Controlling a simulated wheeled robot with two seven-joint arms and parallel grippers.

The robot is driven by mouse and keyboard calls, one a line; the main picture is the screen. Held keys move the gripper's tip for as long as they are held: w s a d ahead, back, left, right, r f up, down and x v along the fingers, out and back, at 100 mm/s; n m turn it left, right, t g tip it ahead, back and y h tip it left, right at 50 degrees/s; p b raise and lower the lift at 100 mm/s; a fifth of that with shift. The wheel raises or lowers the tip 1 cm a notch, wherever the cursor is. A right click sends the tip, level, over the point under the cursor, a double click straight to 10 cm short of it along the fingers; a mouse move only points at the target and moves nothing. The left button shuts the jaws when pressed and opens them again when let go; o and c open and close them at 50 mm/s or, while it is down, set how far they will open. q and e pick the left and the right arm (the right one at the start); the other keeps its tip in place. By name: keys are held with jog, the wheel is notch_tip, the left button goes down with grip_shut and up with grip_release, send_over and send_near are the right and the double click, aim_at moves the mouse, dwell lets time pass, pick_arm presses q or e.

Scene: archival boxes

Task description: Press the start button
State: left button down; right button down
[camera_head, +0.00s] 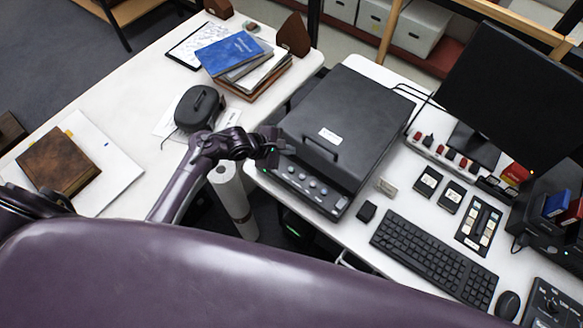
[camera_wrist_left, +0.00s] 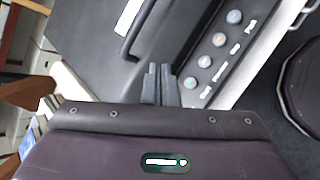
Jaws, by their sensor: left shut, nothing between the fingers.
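A dark grey scanner-like machine (camera_head: 345,118) with a closed lid and a handle stands on the right-hand white table. Its front panel carries a row of several round buttons (camera_head: 313,185). In the left wrist view the buttons (camera_wrist_left: 219,40) run up the panel, right of the fingers; I cannot read which is the start button. My left gripper (camera_head: 279,146) is at the machine's left front corner, by the panel's left end. Its fingers show in the left wrist view (camera_wrist_left: 159,72), shut and empty. I cannot tell whether they touch the panel. My right gripper is not in view.
A keyboard (camera_head: 433,254), a mouse (camera_head: 507,305), a monitor (camera_head: 512,95) and small control boxes (camera_head: 428,180) occupy the right-hand table. The left-hand table holds stacked books (camera_head: 240,60), a black case (camera_head: 199,107) and a brown book (camera_head: 59,161). A white roll (camera_head: 231,192) stands between the tables.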

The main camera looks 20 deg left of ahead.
pick_arm(q)
jog(key=b, duration=0.6)
send_over(291, 169)
jog(key=f, duration=0.6)
jog(key=shift+s+a, duration=0.3)
jog(key=shift+a, duration=0.1)
jog(key=shift+f+b, duration=0.45)
jog(key=shift+f, duration=0.5)
jog(key=shift+f, duration=0.2)
jog(key=shift+f, duration=0.2)
